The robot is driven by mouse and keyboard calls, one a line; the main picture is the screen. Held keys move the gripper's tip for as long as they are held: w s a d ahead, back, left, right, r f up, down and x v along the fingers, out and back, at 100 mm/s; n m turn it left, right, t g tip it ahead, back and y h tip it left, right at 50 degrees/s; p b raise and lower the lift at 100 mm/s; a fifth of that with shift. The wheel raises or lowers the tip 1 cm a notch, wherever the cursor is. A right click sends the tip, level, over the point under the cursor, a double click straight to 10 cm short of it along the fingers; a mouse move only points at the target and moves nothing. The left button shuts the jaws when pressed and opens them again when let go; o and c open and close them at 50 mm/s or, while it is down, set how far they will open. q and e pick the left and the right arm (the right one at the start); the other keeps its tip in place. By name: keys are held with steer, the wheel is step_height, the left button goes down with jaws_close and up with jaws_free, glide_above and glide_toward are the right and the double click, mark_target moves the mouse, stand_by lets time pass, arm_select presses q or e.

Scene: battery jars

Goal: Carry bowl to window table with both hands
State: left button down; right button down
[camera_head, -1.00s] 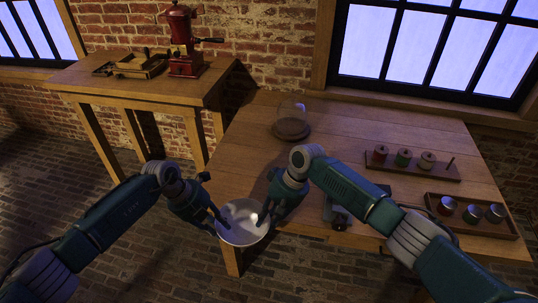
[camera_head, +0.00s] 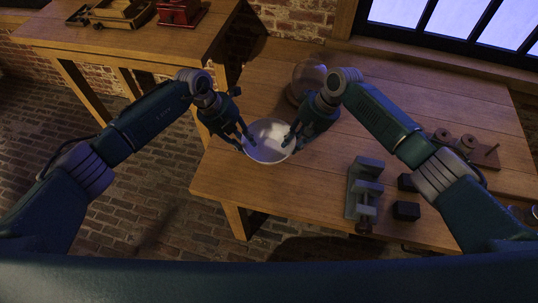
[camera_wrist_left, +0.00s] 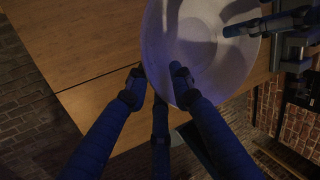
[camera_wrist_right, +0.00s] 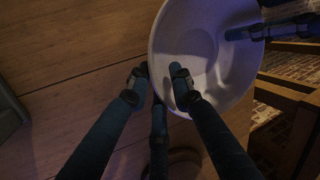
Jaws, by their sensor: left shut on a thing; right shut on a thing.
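The white bowl (camera_head: 268,147) is held between my two grippers and appears over the left part of the wooden table under the window (camera_head: 240,192). My left gripper (camera_head: 247,143) is shut on the bowl's left rim. My right gripper (camera_head: 290,139) is shut on its right rim. In the left wrist view the bowl (camera_wrist_left: 205,45) has one finger inside and others outside the wall. The right wrist view shows the same grip on the bowl (camera_wrist_right: 205,50). The bowl looks empty. I cannot tell whether its base touches the tabletop.
A glass dome (camera_head: 306,78) stands behind my right gripper. A grey vise-like tool (camera_head: 364,192) and dark blocks (camera_head: 406,210) lie at the table's front. A spool rack (camera_head: 468,147) is at right. Another table (camera_head: 130,45) with a red grinder (camera_head: 179,12) stands at back left.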

arm_select(q)
steer(key=shift+s+d+r, duration=0.1)
steer(key=shift+r, duration=0.05)
arm_select(e)
steer(key=shift+s+a+r, duration=0.1)
steer(key=shift+s+a, duration=0.05)
steer(key=shift+s, duration=0.05)
